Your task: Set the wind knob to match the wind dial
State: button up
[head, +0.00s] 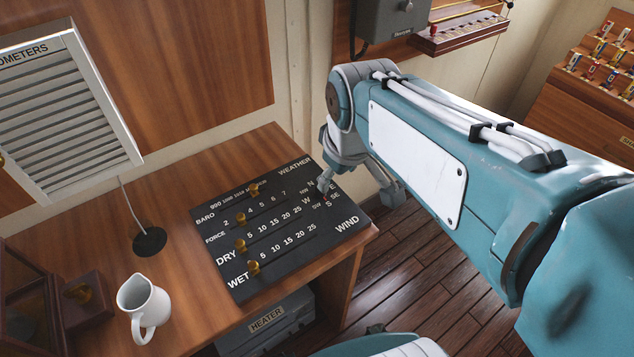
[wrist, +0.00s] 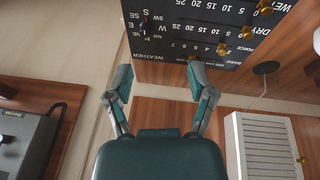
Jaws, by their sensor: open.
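The black weather panel (head: 290,252) lies on the wooden desk in the head view. At its right end, a ring of compass letters marked WIND surrounds the wind knob (head: 324,198), which is small, dark and partly hidden by my gripper. The ring also shows upside down in the wrist view, with the dark knob (wrist: 146,22) in it; where the knob points is too small to tell. My gripper (wrist: 160,79) is open and empty, its two fingers spread apart, near the panel's WEATHER end and not touching the knob. I cannot make out a wind dial in either view.
Several brass sliders (head: 254,189) stand on the panel. A white jug (head: 143,306) stands at the desk's front left. A louvred white shutter (head: 70,110) hangs behind the desk. A heater box (head: 277,318) is below. Bare plank floor (head: 420,270) lies right of the desk.

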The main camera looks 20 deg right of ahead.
jog(key=w+d+f+n+g, duration=0.1)
jog(key=w+f+n+g, duration=0.1)
jog(key=w+f+n, duration=0.35)
jog(key=w+f+n+g, duration=0.1)
jog(key=w+f+n, duration=0.1)
jog(key=w, duration=0.6)
jog(key=f, duration=1)
jog(key=shift+s+f, duration=0.15)
jog(key=shift+s, duration=0.1)
grip_shut()
